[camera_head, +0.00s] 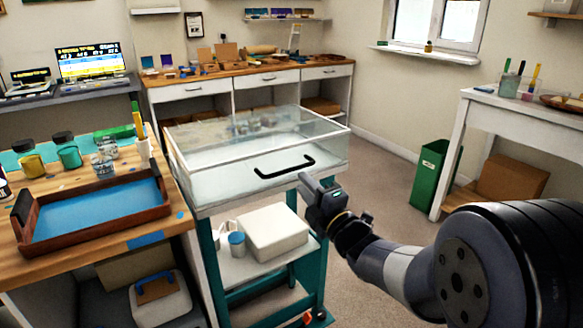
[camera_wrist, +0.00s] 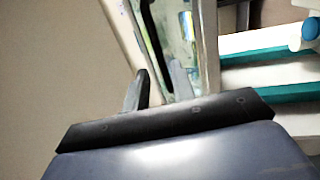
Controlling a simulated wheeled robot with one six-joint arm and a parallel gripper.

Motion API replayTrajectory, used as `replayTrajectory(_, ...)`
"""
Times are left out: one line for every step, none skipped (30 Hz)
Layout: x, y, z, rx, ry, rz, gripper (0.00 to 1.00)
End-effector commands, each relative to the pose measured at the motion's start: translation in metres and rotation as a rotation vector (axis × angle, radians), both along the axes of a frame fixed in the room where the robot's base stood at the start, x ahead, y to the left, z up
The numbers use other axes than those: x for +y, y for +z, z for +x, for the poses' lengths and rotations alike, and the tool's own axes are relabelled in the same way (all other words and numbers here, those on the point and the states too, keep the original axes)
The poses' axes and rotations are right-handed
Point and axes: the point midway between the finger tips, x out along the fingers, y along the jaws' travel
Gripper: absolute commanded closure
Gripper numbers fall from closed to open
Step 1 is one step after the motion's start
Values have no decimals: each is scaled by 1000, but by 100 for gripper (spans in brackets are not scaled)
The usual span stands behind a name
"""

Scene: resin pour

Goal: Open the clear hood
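The clear hood (camera_head: 190,165) is a see-through box with pale edges. It sits shut on top of a teal-framed cart (camera_head: 213,265). A black bar handle (camera_head: 285,168) is fixed to its front panel. My gripper (camera_head: 304,184) is just in front of the panel, near the right end of the handle. In the wrist view my gripper (camera_wrist: 157,72) has its two fingers apart. The handle shows there as a dark strip (camera_wrist: 153,30) running down toward the gap between the fingers. I cannot tell whether the fingers touch it.
A wooden bench with a brown tray (camera_head: 48,240) stands left of the cart. A white box (camera_head: 272,232) sits on the cart's lower shelf. A green bin (camera_head: 432,172) and a white table (camera_head: 450,150) stand at right. The floor between is clear.

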Motion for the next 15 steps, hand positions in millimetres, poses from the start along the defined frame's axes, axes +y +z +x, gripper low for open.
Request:
replayTrajectory(7,2,9,-1,4,0,75)
replayTrajectory(11,3,13,0,3,0,75)
replayTrajectory(14,4,20,0,2,0,75)
replayTrajectory(17,5,24,0,1,1,75)
replayTrajectory(20,6,28,0,1,1,75)
replayTrajectory(24,7,33,0,2,0,75)
replayTrajectory(26,8,37,2,1,1,75)
replayTrajectory(28,9,40,1,0,0,75)
replayTrajectory(30,10,44,1,0,0,75)
replayTrajectory(32,10,46,1,0,0,75)
replayTrajectory(33,11,48,1,0,1,75)
replayTrajectory(35,11,51,2,0,1,75)
replayTrajectory(36,11,52,3,-1,1,75)
replayTrajectory(36,12,53,3,-1,1,75)
replayTrajectory(37,12,54,2,-1,1,75)
